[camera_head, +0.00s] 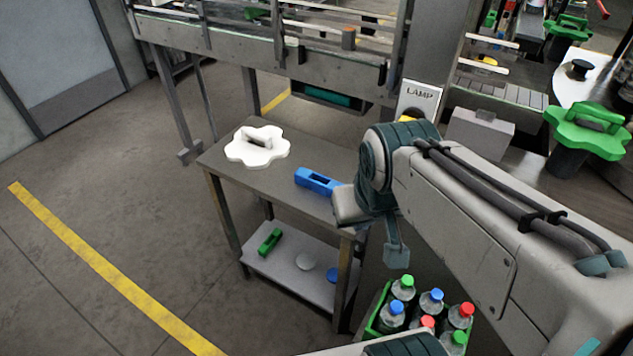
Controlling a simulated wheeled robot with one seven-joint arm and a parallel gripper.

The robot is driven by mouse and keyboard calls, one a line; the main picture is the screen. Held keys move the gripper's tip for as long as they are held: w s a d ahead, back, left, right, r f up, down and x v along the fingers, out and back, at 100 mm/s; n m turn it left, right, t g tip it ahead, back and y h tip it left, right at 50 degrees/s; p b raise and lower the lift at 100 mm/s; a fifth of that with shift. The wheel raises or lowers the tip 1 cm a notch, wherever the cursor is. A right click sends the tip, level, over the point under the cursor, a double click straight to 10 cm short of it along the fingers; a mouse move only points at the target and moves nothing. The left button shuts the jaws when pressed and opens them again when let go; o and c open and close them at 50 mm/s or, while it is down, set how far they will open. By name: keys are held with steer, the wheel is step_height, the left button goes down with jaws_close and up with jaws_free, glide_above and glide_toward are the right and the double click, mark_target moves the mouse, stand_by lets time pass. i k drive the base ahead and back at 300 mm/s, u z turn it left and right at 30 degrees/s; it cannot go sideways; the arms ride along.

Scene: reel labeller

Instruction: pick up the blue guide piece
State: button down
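The blue guide piece (316,180) is an oblong blue block with a recess in its top. It lies on the grey top of a small metal table (240,181), near the right side. Its right end is close to my wrist in the picture, and part of it may be hidden there. My gripper (396,254) shows only in part, hanging below the wrist to the right of the blue piece and looking apart from it. Its fingers cannot be made out clearly, nor whether it is open.
A white lobed star wheel (257,146) lies on the tabletop's left. A green crate (377,312) of capped bottles stands below my arm. The conveyor frame (330,63) runs behind.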

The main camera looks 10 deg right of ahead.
mark_target(323, 185)
steer(key=u, duration=1.9)
steer(key=i, duration=2.1)
steer(key=z, duration=3.55)
steer(key=i, duration=0.55)
steer(key=z, duration=0.1)
